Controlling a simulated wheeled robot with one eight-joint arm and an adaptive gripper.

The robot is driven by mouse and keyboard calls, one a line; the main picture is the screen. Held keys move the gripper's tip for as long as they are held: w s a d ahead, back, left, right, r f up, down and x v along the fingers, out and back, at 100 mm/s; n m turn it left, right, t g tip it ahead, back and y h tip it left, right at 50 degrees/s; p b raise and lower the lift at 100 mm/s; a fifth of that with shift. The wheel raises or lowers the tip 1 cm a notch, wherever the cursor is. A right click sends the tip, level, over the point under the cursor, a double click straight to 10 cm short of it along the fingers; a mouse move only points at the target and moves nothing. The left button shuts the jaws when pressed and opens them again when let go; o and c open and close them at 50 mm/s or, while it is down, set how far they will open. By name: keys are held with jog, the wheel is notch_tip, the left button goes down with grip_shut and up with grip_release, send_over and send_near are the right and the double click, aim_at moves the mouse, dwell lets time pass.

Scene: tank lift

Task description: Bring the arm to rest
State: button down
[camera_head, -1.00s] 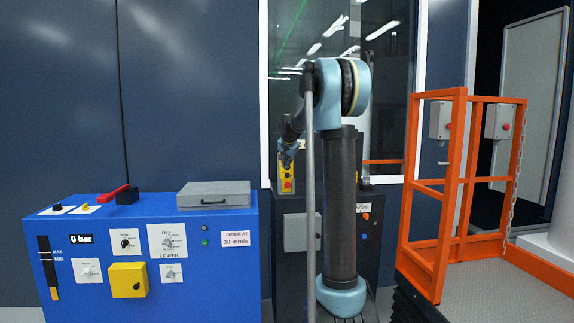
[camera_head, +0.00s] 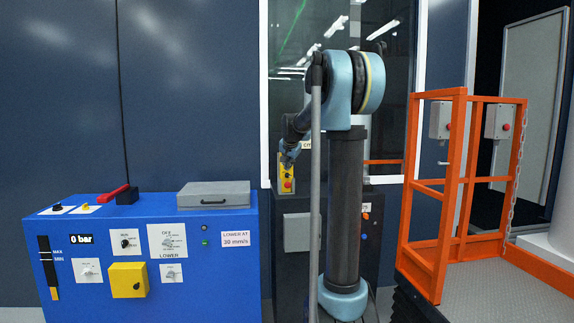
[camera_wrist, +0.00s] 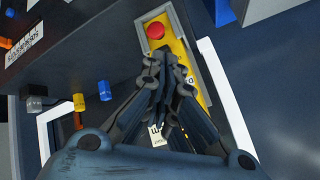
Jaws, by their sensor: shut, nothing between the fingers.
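My arm (camera_head: 345,200) stands upright in the middle of the head view, with its upper part bent over to the left. My gripper (camera_head: 288,162) hangs at the left end of it, in front of a yellow control box with a red button (camera_head: 288,184). In the wrist view my gripper (camera_wrist: 166,55) is shut and empty. Its fingertips lie over the yellow box, just below the red button (camera_wrist: 155,30). I cannot tell whether they touch the box.
A blue hydraulic unit (camera_head: 150,260) with a gauge reading 0 bar, a red lever (camera_head: 114,192) and a grey case (camera_head: 213,195) stands at left. An orange-railed platform (camera_head: 437,200) stands at right. A dark cabinet (camera_head: 300,205) is behind my arm.

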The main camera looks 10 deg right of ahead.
jog(key=s+f+n+g, duration=0.2)
jog(key=s+f, duration=0.7)
jog(key=s, duration=0.9)
jog(key=s+f+n+g, duration=0.2)
jog(key=s+f, duration=0.7)
jog(key=s, duration=0.9)
jog(key=s+f+n+g, duration=0.2)
jog(key=s+f, duration=0.7)
jog(key=s, duration=0.9)
jog(key=shift+s+d+f+n+g+y, duration=0.2)
jog(key=shift+d+f+n+g+y, duration=0.15)
jog(key=shift+n, duration=0.85)
jog(key=shift+w+f, duration=0.2)
jog(key=shift+w, duration=0.3)
jog(key=shift+d, duration=0.1)
